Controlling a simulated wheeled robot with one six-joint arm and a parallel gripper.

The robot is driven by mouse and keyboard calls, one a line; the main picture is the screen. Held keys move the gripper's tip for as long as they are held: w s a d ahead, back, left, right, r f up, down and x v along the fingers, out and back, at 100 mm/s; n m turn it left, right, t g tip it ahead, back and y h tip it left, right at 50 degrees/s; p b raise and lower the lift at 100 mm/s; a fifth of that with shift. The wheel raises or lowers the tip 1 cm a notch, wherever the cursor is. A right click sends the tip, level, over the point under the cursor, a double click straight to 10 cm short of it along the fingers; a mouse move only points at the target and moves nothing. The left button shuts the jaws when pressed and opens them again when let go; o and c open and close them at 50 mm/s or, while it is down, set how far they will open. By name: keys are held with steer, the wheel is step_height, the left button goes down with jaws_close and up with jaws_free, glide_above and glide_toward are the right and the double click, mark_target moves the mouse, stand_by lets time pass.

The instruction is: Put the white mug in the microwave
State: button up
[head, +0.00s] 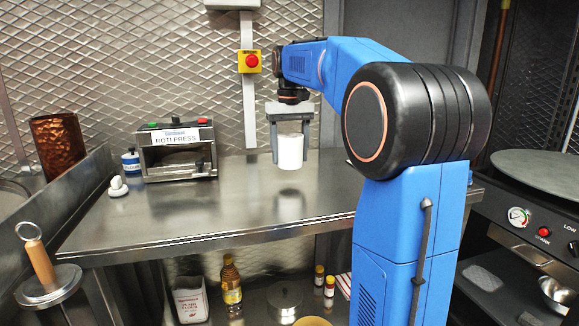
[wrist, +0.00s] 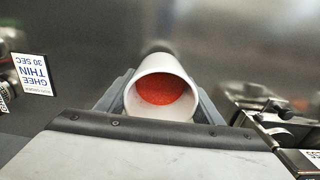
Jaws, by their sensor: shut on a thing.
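The white mug (head: 290,154) is upright between the jaws of my gripper (head: 289,146) over the right part of the steel counter. My gripper is shut on it from above, a finger on either side. I cannot tell whether its base touches the counter. In the wrist view the white mug (wrist: 170,65) shows its open mouth, with red contents inside. No handle shows. No plain microwave is in view; a boxy steel appliance (head: 207,140) labelled "ROTI PRESS", with a dark front opening, stands on the counter left of my gripper.
A blue-and-white tin (head: 131,162) and a small white object (head: 118,186) stand left of the appliance. The counter (head: 230,210) is clear in front. A bottle (head: 231,285) and a white bag (head: 190,300) stand on the lower shelf. A round griddle (head: 545,168) is at right.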

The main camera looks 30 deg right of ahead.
mark_target(290, 165)
steer(key=shift+f, duration=2)
steer(key=shift+f, duration=0.15)
steer(key=o, duration=1.4)
